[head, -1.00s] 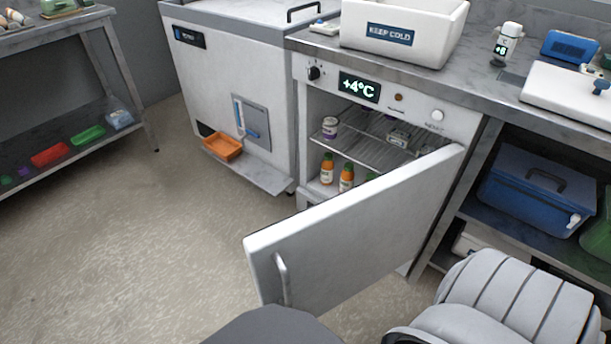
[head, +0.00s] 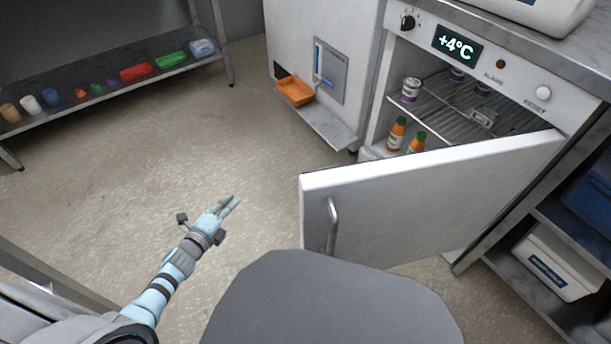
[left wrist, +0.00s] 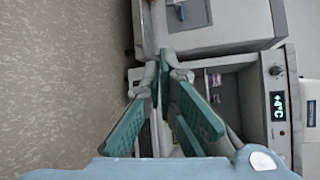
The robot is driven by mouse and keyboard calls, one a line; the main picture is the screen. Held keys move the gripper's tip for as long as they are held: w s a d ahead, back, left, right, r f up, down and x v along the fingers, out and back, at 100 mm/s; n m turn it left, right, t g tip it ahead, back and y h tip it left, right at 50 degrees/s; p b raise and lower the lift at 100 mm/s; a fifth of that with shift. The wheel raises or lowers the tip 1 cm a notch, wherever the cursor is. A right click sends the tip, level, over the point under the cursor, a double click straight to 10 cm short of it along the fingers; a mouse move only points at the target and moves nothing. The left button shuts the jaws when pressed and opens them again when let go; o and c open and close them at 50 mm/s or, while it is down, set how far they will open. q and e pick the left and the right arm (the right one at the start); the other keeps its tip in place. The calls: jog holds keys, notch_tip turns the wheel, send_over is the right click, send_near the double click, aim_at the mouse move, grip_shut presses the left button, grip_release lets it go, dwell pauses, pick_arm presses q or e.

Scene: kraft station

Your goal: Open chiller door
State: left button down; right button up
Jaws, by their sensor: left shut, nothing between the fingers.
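The white chiller door (head: 420,205) stands wide open, swung out toward me, with its metal handle (head: 332,226) on the outer face near the left edge. The chiller (head: 508,72) shows "+4°C" on its display. Jars and orange bottles are on its wire shelf and floor. My left gripper (head: 230,205) is shut and empty, in the air to the left of the door's free edge, apart from the handle. In the left wrist view its green-padded fingers (left wrist: 165,85) point toward the chiller (left wrist: 278,110). My right gripper is not in view.
A white cabinet (head: 322,40) with an orange tray (head: 295,91) and a low ledge stands left of the chiller. A steel rack (head: 100,95) with small coloured containers is at the back left. A white bin (head: 555,262) sits on the low shelf at right. The floor between is clear.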

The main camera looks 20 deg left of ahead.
pick_arm(q)
jog(key=w+d+r+m+g+h+b, duration=0.1)
jog(key=w+d+r+m+h+b, duration=0.15)
jog(key=r+m+h, duration=0.7)
jog(key=w+d+r+m+h+b, duration=0.15)
jog(key=d+r+m+h, duration=0.3)
jog(key=r+m, duration=1.05)
jog(key=s+d+m+g+h, duration=0.1)
jog(key=s+d+m+g, duration=0.3)
jog(key=m, duration=0.7)
jog(key=s+a+m+g+h, duration=0.15)
jog(key=m+g, duration=0.35)
jog(key=m, duration=0.6)
jog(key=s+d+b, duration=0.1)
jog(key=d, duration=1.1)
jog(key=shift+s+r, duration=0.15)
jog(key=shift+r, duration=0.3)
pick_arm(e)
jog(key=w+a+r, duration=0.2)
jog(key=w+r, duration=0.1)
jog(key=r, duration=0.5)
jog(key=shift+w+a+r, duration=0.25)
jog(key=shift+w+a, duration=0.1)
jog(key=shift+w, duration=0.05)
pick_arm(q)
jog(key=shift+m, duration=0.25)
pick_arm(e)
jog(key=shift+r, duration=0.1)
